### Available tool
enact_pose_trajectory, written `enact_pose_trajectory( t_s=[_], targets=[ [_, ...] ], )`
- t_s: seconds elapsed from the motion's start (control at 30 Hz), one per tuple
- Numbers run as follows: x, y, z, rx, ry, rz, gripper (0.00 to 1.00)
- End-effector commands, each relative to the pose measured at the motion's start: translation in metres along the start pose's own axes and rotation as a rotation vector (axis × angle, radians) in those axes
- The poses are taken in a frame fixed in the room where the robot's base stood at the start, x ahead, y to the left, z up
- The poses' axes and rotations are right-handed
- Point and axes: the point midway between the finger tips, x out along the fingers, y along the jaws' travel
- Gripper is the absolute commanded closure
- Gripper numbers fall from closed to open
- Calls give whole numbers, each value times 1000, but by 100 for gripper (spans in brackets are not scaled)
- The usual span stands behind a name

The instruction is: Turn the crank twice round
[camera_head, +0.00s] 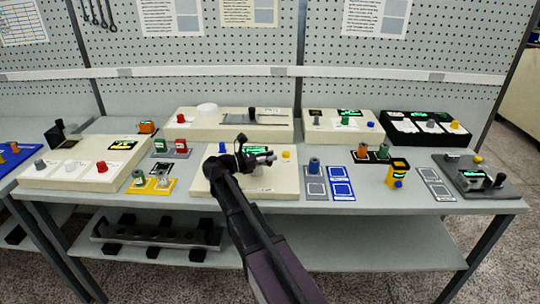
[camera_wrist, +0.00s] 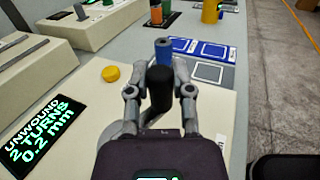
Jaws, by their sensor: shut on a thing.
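The crank's black upright handle (camera_wrist: 160,88) stands between the two fingers of my gripper (camera_wrist: 160,80) in the wrist view. The fingers are shut on it from both sides. The crank sits on a cream box (camera_wrist: 212,105); its arm and pivot are mostly hidden under my gripper. A black display (camera_wrist: 40,130) on this box reads "UNWOUND 2 TURNS 0.2 mm" in green. In the head view my gripper (camera_head: 262,156) is over the cream box (camera_head: 280,185) at the middle of the bench, and covers the crank there.
A yellow button (camera_wrist: 110,74) is on the same box, left of my gripper. Other cream boxes (camera_head: 190,128) stand behind. A yellow device (camera_head: 398,172) is to the right.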

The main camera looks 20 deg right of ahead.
Motion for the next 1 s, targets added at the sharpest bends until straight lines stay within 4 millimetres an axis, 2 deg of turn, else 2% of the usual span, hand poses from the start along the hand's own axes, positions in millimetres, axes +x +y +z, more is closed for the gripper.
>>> enact_pose_trajectory(
  t_s=[0.2,0.63,0.67,0.77,1.0],
  targets=[
    [-2,-1,0,0,-1,-57,100],
    [-2,-3,0,0,-1,-68,100],
    [-2,-3,0,0,-1,-67,65],
    [-2,-3,0,0,-1,-67,35],
    [-2,-2,0,0,0,-66,35]
  ],
)
